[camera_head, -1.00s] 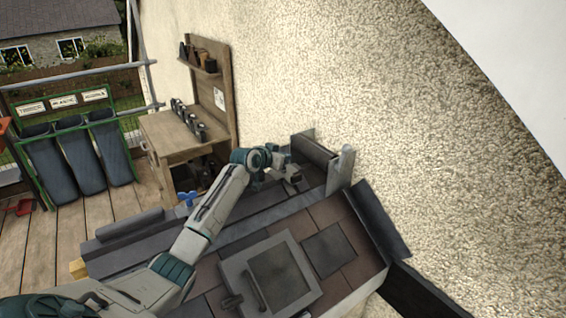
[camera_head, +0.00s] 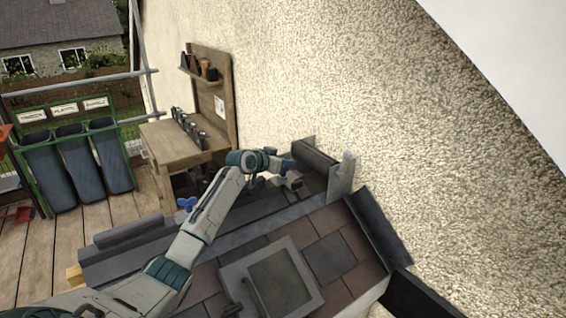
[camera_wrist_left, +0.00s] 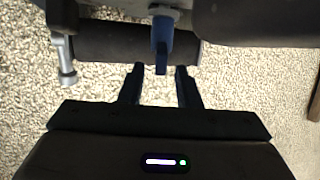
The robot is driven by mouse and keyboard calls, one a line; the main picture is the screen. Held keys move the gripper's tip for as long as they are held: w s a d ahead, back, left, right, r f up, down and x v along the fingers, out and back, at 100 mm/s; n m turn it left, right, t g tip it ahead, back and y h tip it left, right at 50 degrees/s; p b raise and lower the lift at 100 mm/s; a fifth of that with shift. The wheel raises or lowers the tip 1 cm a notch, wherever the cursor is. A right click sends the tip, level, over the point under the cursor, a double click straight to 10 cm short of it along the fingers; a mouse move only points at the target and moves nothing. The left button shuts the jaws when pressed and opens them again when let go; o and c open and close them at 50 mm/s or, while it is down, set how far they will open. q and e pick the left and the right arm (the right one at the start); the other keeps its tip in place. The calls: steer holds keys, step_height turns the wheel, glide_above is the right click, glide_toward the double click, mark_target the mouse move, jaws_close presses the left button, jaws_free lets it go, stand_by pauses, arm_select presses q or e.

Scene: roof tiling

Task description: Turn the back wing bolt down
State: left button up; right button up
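The back wing bolt (camera_wrist_left: 161,44) is blue and hangs from a grey fitting in the left wrist view. Its flat end lies between the tips of my left gripper (camera_wrist_left: 160,70), with a gap on both sides. The two dark fingers stand apart and hold nothing. In the head view my left gripper (camera_head: 291,182) is at the far end of the roof, by the wall, where a small blue part (camera_head: 286,164) shows beside it. Another blue wing bolt (camera_head: 187,203) stands nearer, left of my left arm. My right gripper is not in view.
A dark rounded ridge piece (camera_head: 313,166) and a grey upright bracket (camera_head: 342,178) are close to the gripper. The rough wall (camera_head: 400,120) rises behind. A framed roof window (camera_head: 275,280) and tiles lie at the right of my arm.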

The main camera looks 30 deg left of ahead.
arm_select(q)
steer(key=shift+f, duration=0.15)
steer(key=shift+s+a+b, duration=0.1)
steer(key=shift+s+b, duration=0.25)
steer(key=shift+s, duration=0.15)
steer(key=b+v, duration=0.3)
steer(key=v, duration=0.7)
steer(key=shift+r+b, duration=0.25)
steer(key=shift+b, duration=0.05)
steer(key=shift+w, duration=0.15)
